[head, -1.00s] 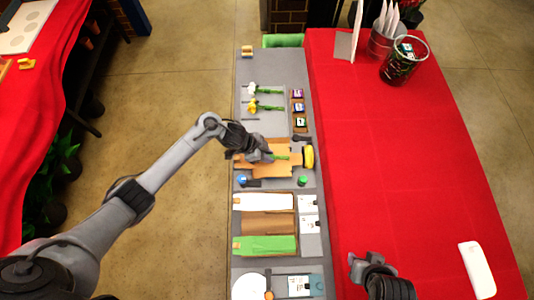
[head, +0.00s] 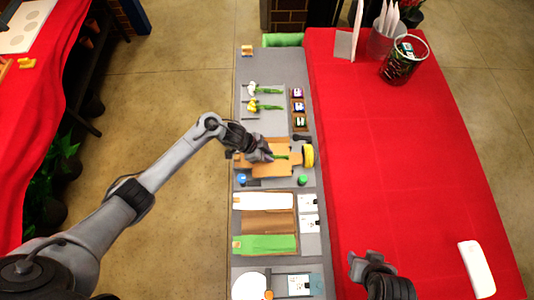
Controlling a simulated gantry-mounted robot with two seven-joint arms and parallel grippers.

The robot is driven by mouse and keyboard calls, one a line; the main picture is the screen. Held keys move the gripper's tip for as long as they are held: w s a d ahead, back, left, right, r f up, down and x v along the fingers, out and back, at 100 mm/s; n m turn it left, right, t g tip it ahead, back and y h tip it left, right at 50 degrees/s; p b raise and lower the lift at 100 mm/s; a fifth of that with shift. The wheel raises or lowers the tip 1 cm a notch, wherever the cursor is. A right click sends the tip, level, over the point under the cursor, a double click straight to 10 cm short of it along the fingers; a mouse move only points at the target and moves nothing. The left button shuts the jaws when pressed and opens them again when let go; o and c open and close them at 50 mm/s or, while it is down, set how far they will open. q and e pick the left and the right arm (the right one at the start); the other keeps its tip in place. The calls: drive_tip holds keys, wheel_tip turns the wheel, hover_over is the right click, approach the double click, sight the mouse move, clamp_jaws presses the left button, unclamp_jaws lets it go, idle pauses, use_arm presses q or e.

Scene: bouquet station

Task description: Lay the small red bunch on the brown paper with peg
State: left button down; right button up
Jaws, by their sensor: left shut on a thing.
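My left gripper (head: 268,156) is over the tan-brown paper (head: 284,168) in the middle of the grey mat. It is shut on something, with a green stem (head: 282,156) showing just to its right. The red flower heads are hidden by the gripper, so I cannot tell whether the stem touches the paper. A small orange-brown peg-like piece (head: 237,156) shows at the paper's left edge. My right gripper (head: 365,260) is at the bottom, over the red table, far from the paper; its jaws are too small to read.
White and yellow flowers (head: 265,107) lie farther up the mat. A yellow roll (head: 309,155) stands right of the paper. White, brown and green sheets (head: 268,222) lie below. The red table (head: 400,170) is mostly clear, with a dark bin (head: 398,72) at the back.

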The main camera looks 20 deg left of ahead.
use_arm(q)
drive_tip(key=c, duration=0.5)
unclamp_jaws()
drive_tip(key=shift+r, duration=0.15)
wheel_tip(320, 180, up, 3)
drive_tip(key=p, duration=0.3)
drive_tip(key=shift+p, duration=0.3)
drive_tip(key=shift+r+p, duration=1.85)
drive_tip(key=shift+p, duration=0.05)
